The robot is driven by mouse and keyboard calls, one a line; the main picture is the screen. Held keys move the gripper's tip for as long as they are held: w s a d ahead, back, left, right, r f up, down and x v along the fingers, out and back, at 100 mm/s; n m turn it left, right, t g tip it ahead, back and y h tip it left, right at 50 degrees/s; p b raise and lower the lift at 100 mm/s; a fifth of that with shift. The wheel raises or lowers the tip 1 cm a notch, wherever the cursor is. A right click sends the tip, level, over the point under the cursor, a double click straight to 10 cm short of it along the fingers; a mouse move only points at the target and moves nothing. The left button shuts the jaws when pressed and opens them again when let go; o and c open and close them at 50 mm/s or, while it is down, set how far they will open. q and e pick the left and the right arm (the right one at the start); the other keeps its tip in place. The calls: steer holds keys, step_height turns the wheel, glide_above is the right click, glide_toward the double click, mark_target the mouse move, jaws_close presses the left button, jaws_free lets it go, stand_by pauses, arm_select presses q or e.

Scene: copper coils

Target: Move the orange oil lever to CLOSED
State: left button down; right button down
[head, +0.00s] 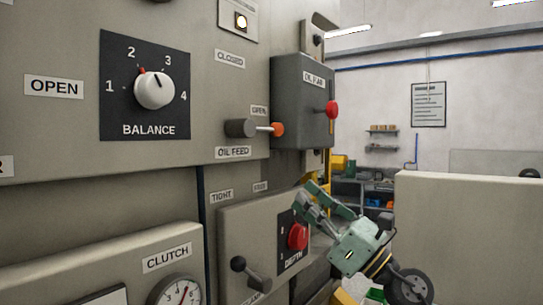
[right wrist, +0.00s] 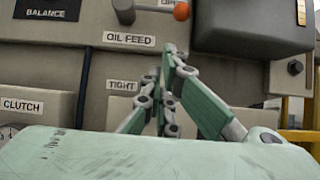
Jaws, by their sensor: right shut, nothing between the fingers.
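The orange oil lever (head: 277,129) has an orange ball on a short metal rod from a dark round hub (head: 240,128). It points right, level with and just under the OPEN label (head: 259,110); the CLOSED label (head: 230,58) is higher up. In the right wrist view the orange ball (right wrist: 181,11) shows at the top edge, above the fingers. My right gripper (head: 309,192) is green, shut and empty, below and to the right of the lever and apart from it. It also shows in the right wrist view (right wrist: 168,60). My left gripper is not in view.
A dark oil pump box (head: 300,85) with a red knob (head: 332,110) juts out right behind the lever. Below are a red depth knob (head: 297,237) and a black-balled lever (head: 238,263). The balance dial (head: 155,90) is to the left. Open room lies to the right.

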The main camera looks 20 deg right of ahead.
mark_target(258, 129)
steer(key=s+d+r+p+x, duration=0.1)
steer(key=r+p+x, duration=0.1)
steer(key=p+x, duration=0.5)
steer(key=x, duration=0.6)
steer(key=shift+s+r+p, duration=0.15)
steer(key=shift+p, duration=0.25)
